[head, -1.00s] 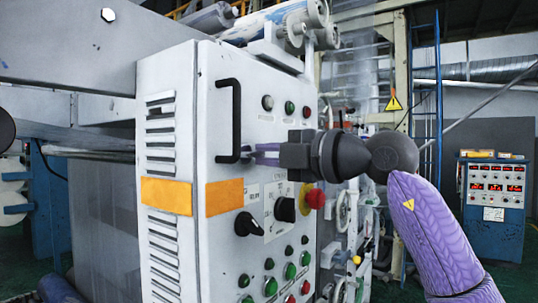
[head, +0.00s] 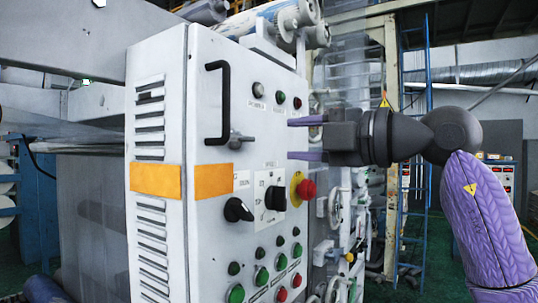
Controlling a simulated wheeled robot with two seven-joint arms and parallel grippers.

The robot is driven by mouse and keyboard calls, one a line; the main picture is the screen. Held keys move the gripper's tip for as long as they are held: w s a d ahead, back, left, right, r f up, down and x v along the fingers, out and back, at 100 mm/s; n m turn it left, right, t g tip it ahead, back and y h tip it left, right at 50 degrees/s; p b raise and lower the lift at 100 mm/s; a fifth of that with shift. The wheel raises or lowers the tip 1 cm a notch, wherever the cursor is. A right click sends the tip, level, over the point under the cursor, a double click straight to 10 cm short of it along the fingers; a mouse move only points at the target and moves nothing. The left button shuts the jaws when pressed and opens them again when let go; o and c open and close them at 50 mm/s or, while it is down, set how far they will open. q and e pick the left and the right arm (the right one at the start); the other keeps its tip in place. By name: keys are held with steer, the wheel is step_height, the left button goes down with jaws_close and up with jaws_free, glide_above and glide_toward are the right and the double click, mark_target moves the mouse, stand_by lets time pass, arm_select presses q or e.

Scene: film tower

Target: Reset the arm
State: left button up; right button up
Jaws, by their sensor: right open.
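My right gripper (head: 306,138) is open and empty. Its two purple fingers point left, one above the other, in front of the right part of the control cabinet's panel. My purple right arm comes in from the right edge. The light grey control cabinet (head: 207,265) stands in the middle of the head view. Its black handle (head: 225,105) is to the left of the gripper, apart from the fingers. A small grey latch (head: 241,138) shows beside the handle's lower end. My left gripper is not in view.
Below the gripper, the panel bears a red emergency button (head: 307,189), black rotary knobs (head: 237,211) and several green and red buttons. A blue ladder (head: 411,170) and another control box (head: 499,180) stand behind on the right.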

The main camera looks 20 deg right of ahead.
steer(key=v, duration=0.3)
